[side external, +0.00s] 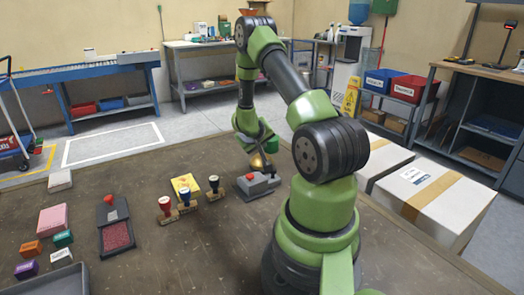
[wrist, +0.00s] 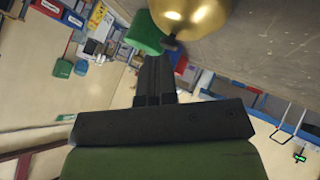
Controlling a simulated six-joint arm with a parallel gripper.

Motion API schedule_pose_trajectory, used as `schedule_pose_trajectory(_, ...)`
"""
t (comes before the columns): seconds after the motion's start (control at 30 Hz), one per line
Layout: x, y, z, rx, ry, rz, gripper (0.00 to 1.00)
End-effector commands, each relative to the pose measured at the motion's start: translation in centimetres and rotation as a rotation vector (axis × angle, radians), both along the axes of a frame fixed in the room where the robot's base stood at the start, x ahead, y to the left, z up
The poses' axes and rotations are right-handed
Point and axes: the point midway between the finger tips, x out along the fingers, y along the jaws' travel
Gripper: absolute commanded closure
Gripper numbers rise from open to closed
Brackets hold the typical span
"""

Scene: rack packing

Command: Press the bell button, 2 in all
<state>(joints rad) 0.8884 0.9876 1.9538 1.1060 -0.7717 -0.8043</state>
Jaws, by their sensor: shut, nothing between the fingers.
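The bell's grey base carries a red button (side external: 250,176) and stands on the brown table in the side external view. A gold dome (side external: 257,162) shows at the far side of that base, and it fills the top of the wrist view (wrist: 190,8). My gripper (side external: 262,148) is just above and behind the base, close to the dome. In the wrist view its dark fingers (wrist: 155,62) are together and empty, with their tips near the dome. I cannot tell whether the fingers touch anything.
Several stamps (side external: 165,207) stand left of the bell beside a yellow pad (side external: 186,183). A red ink pad (side external: 116,236), a pink block (side external: 52,220) and small coloured blocks lie farther left. White cartons (side external: 430,195) stand at the right. The table's front middle is clear.

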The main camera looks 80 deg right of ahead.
Motion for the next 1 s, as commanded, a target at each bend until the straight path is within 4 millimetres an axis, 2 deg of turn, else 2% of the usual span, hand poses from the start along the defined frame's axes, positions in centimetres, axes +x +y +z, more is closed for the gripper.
schedule_pose_trajectory(0.3, 0.0, 0.1, 1.5, 0.001, 0.000, 0.000, 1.00)
schedule_pose_trajectory(0.67, 0.0, 0.0, 1.8, 0.000, -0.001, -0.001, 1.00)
schedule_pose_trajectory(1.0, 0.0, 0.0, 5.0, -0.001, -0.001, -0.001, 1.00)
